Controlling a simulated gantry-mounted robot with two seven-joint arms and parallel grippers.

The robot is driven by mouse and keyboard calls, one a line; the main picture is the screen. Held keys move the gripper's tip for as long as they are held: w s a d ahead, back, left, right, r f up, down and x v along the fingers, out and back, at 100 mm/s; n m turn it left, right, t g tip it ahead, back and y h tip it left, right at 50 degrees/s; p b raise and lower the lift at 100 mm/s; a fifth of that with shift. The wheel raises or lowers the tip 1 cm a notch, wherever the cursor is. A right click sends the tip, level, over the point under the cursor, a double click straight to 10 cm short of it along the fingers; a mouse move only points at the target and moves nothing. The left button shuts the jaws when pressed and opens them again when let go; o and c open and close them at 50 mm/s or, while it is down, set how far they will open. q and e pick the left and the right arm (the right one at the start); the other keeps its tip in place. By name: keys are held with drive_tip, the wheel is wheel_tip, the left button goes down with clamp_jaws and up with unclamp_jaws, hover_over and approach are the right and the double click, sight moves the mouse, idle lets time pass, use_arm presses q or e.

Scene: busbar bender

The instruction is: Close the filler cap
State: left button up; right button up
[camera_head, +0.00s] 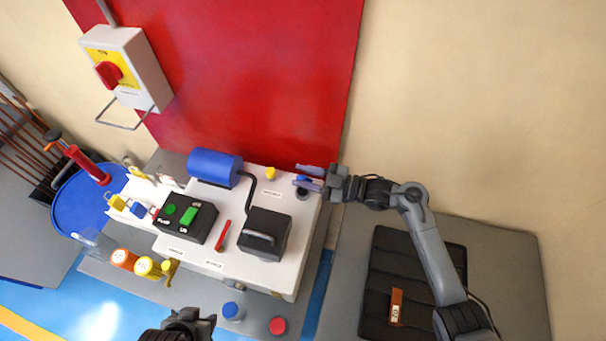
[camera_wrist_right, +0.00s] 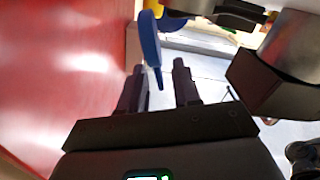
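The blue filler cap (camera_head: 310,170) stands at the right back corner of the white machine top, with a second blue part (camera_head: 307,184) just in front of it. My right gripper (camera_head: 328,184) is right beside these blue parts, coming from the right. In the right wrist view the cap shows as a blue flap (camera_wrist_right: 150,40) tilted up on edge. Its lower end reaches between the spread fingertips of my right gripper (camera_wrist_right: 156,78); I cannot tell whether they touch it. My left gripper (camera_head: 200,318) is at the bottom edge, away from the cap; its finger opening is unclear.
The white machine (camera_head: 225,262) carries a blue cylinder (camera_head: 215,167), a black block (camera_head: 264,234) and a green-button box (camera_head: 186,218). A blue-capped jar (camera_head: 232,311) and red cap (camera_head: 278,325) lie in front. A black mat (camera_head: 390,253) is at the right.

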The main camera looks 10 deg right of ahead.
drive_tip(key=shift+w+a, duration=0.1)
drive_tip(key=shift+a, duration=0.15)
drive_tip(key=shift+c, duration=0.5)
clamp_jaws()
idle(0.9)
